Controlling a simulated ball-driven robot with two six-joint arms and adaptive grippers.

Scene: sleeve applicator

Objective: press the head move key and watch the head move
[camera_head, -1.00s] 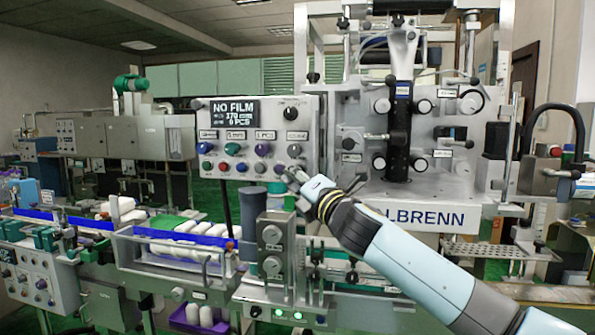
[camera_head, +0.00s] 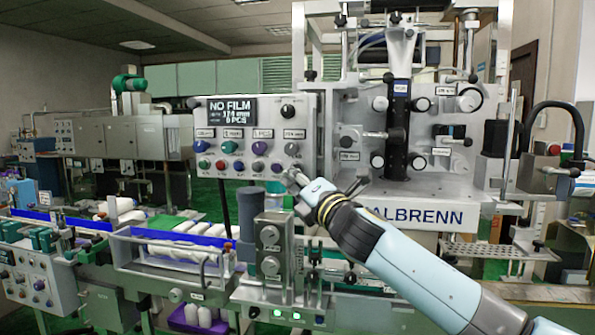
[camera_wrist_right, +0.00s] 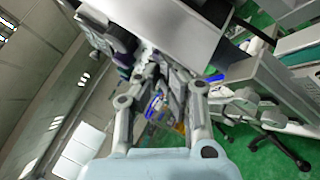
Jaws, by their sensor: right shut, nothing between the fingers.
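The control panel (camera_head: 254,116) faces me with a dark display (camera_head: 231,110) reading NO FILM, apparently 374 mm and a PCS count. The machine's upright black column (camera_head: 398,135) stands right of the panel. My left gripper is out of view.
The silver ALBRENN housing (camera_head: 450,190) lies behind and right of my right forearm. A conveyor with white bottles (camera_head: 185,252) runs at lower left. A post with round knobs (camera_head: 269,250) stands below the panel, close to my gripper.

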